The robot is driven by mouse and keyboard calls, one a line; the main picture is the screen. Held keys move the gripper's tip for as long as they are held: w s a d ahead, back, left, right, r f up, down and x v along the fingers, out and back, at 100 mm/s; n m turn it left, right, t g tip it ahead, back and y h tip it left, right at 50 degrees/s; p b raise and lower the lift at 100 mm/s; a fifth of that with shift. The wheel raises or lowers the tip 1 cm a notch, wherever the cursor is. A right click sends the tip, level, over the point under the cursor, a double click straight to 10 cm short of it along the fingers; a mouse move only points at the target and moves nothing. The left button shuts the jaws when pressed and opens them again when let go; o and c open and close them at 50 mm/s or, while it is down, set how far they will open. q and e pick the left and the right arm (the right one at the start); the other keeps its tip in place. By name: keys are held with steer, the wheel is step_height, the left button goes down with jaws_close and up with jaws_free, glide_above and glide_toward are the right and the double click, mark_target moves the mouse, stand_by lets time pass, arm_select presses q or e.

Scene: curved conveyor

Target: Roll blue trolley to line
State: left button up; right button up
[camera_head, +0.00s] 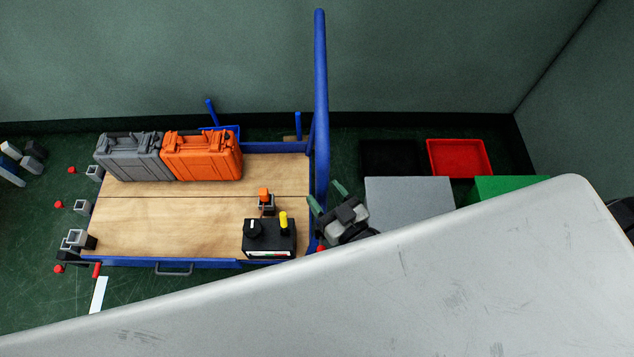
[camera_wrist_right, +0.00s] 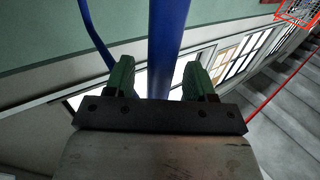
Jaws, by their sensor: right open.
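The blue trolley (camera_head: 140,225) stands on the green floor at centre left in the head view, with a wooden deck and a tall blue handle post (camera_head: 321,90) at its right end. My right gripper (camera_head: 326,198) is open next to the lower part of that handle. In the right wrist view the gripper's green fingers (camera_wrist_right: 158,82) are spread, with a blue bar (camera_wrist_right: 168,40) between them and not clamped. A large pale arm link of mine covers the bottom right of the head view. My left gripper is not in view.
A grey case (camera_head: 131,157) and an orange case (camera_head: 203,157) sit on the deck, with a black control box (camera_head: 268,238) nearer. A red tray (camera_head: 459,157), a grey box (camera_head: 408,200) and a green box (camera_head: 505,187) stand right of the trolley. A wall runs behind.

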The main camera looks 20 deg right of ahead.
steer(key=shift+x, duration=1.7)
jaws_close()
